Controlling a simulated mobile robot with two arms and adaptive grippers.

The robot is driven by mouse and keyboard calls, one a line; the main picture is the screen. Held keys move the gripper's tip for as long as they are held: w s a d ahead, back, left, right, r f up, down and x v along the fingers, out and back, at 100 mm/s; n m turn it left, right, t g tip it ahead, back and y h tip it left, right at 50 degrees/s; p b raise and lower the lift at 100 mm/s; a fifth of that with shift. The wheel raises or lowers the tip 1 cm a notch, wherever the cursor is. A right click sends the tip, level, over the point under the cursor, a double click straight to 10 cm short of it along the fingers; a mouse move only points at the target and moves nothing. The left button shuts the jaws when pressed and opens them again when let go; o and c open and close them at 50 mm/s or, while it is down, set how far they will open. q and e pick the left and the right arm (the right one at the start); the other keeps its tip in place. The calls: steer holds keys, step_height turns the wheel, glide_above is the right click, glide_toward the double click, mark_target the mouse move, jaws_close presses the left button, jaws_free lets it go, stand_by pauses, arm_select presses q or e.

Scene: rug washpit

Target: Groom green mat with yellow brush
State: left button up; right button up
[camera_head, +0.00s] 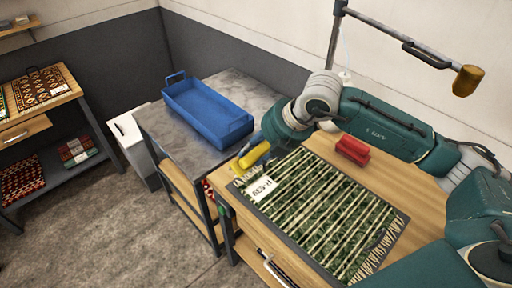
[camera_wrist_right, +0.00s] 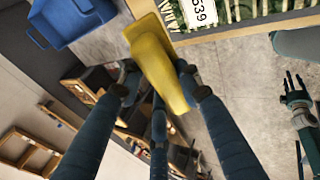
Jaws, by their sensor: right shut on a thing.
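The green mat (camera_head: 325,215) with pale stripes and a dark border lies flat on a wooden-topped table. A white tag (camera_head: 262,190) with dark print sits at its left end, and part of the mat shows in the wrist view (camera_wrist_right: 245,12). My right gripper (camera_head: 266,149) is shut on the yellow brush (camera_head: 254,156), by the mat's far left corner. The brush also shows in the wrist view (camera_wrist_right: 155,60) between my fingers; I cannot tell whether it touches the mat. My left gripper (camera_wrist_right: 294,85) shows only in the wrist view, with its fingers apart and empty.
A red brush-like block (camera_head: 352,149) stands on the table behind the mat. A blue tub (camera_head: 208,112) sits on the grey bench to the left. A metal pole with a yellow-brown end (camera_head: 467,80) hangs over the back right. Shelves with patterned rugs (camera_head: 40,88) stand far left.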

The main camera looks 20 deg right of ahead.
steer(key=shift+d+f+m, duration=0.1)
steer(key=shift+m, duration=0.3)
steer(key=shift+f, duration=0.3)
step_height(320, 180, down, 3)
steer(key=shift+d+f+b, duration=0.1)
steer(key=shift+f+b, duration=0.1)
steer(key=shift+b, duration=0.9)
steer(key=shift+w+f, duration=0.1)
steer(key=shift+f, duration=0.3)
arm_select(q)
steer(key=shift+w+f, duration=0.2)
steer(key=shift+f, duration=0.4)
steer(key=shift+w+f, duration=0.15)
steer(key=shift+f, duration=0.45)
